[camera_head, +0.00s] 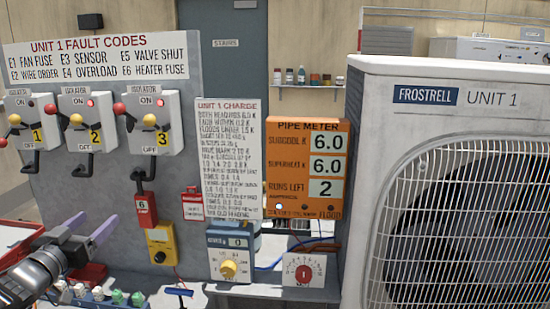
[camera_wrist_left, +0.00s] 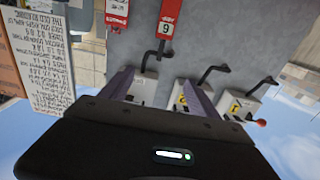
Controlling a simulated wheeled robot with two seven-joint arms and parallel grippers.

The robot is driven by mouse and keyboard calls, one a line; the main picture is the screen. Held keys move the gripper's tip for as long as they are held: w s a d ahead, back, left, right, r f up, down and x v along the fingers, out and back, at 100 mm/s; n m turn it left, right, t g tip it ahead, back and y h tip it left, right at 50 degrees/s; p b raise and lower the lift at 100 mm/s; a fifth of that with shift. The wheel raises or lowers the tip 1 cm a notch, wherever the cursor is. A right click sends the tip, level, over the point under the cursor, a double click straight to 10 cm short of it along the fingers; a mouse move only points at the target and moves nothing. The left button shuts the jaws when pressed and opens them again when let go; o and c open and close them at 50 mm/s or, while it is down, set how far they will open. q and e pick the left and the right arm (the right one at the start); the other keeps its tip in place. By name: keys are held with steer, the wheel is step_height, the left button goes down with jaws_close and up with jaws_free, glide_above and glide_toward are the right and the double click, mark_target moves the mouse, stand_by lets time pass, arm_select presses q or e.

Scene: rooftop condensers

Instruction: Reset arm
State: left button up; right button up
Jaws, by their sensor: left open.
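My left gripper (camera_head: 92,232) comes in from the lower left in the head view. Its two purple-grey fingers are apart and nothing is between them. It is in front of the grey panel, below the isolator boxes. In the left wrist view the open fingers (camera_wrist_left: 160,90) point toward the panel, with the isolators seen upside down past them. Isolators 1 (camera_head: 35,118), 2 (camera_head: 90,118) and 3 (camera_head: 155,122) are white boxes with levers, and a red tag marked 6 (camera_head: 146,210) hangs below isolator 3. My right gripper does not show.
A blue-grey device with a yellow knob (camera_head: 229,269) and a dial (camera_head: 303,271) stand low down. The condenser unit (camera_head: 450,180) fills the right.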

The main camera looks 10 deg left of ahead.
arm_select(q)
steer(key=w+d+f+n+g+y+b, duration=0.1)
steer(key=d+f+n+g+y, duration=0.2)
steer(key=f, duration=1.6)
steer(key=s+d+f+g+h+b, duration=0.25)
steer(key=d+f, duration=0.45)
steer(key=f, duration=0.4)
steer(key=s+d+f+g+h+b, duration=0.1)
steer(key=s+d+f+g, duration=0.15)
steer(key=d+f, duration=0.7)
steer(key=s+d+f+m+g+h+b, duration=0.1)
steer(key=s+d+f+g+h+b, duration=0.3)
steer(key=s+d+f, duration=1.8)
step_height(320, 180, down, 2)
steer(key=s+g+b, duration=0.1)
steer(key=s+g, duration=0.1)
steer(key=g, duration=0.3)
steer(key=shift+s, duration=0.4)
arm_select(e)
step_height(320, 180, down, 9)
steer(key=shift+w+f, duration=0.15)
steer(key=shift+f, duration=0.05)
arm_select(q)
steer(key=shift+d, duration=0.1)
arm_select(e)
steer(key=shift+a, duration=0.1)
